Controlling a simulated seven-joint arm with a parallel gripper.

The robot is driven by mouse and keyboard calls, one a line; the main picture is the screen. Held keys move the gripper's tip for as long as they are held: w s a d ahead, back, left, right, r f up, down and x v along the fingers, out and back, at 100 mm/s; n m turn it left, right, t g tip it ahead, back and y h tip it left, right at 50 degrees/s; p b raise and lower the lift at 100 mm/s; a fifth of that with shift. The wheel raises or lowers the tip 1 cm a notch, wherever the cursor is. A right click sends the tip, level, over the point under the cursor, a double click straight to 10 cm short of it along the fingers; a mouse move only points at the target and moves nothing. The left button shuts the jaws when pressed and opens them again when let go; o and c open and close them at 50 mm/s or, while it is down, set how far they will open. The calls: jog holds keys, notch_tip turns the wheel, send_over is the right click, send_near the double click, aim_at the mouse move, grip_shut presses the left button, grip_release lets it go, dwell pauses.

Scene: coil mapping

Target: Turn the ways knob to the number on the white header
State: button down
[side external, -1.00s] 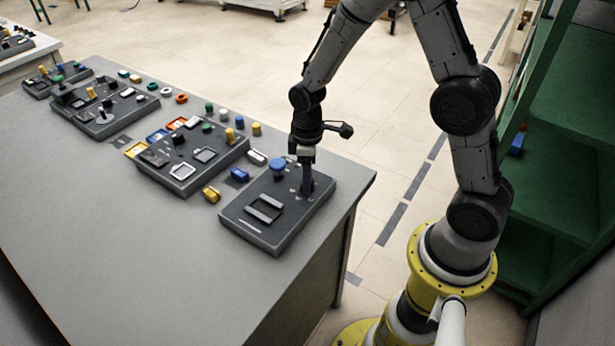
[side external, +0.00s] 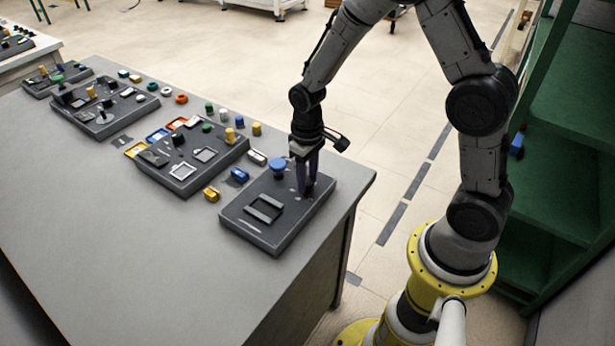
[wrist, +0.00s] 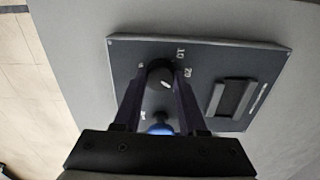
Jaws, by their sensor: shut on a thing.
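The dark control panel (side external: 246,222) lies at the near right end of the grey table. My gripper (side external: 307,188) points down at the panel's right part. In the wrist view my gripper (wrist: 161,78) is shut on the dark round ways knob (wrist: 158,68), one finger on each side. A small white mark shows on the knob's top. White numbers (wrist: 181,53) are printed around it; two look like 10 and 20, and others are too small or hidden. I cannot make out a white header or its number.
A blue mushroom-shaped knob (side external: 278,165) stands close beside my fingers. A framed rectangular window (side external: 265,208) is set in the same panel. Other panels (side external: 183,178) and several loose coloured parts (side external: 212,194) lie to the left. The front tabletop is clear.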

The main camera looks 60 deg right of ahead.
jog(key=shift+m, duration=1.1)
jog(key=shift+c, duration=2.3)
grip_release()
notch_tip(320, 180, up, 14)
